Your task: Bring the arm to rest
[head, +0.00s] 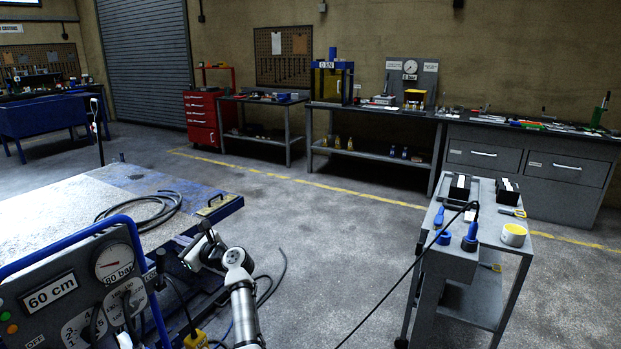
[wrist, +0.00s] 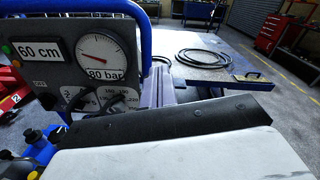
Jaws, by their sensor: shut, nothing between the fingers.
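My arm (head: 243,305) rises from the bottom middle of the head view and bends left at the wrist. My gripper (head: 184,262) is small and dark there, shut and empty, beside the right edge of the control panel (head: 75,290). I cannot tell the exact gap to the panel. The panel carries a "60 cm" display, a round gauge marked "80 bar" and a dial. It also shows at the left of the wrist view (wrist: 92,75). A white and black part of my own arm fills the bottom of the wrist view; the fingertips are not clear there.
A platform (head: 75,195) with a coiled black hose (head: 150,212) lies behind the panel. A trolley (head: 480,235) with tools stands at the right, a black cable hanging from it. Workbenches (head: 385,113) and a red cabinet (head: 205,115) line the back. Floor between arm and trolley is mostly clear.

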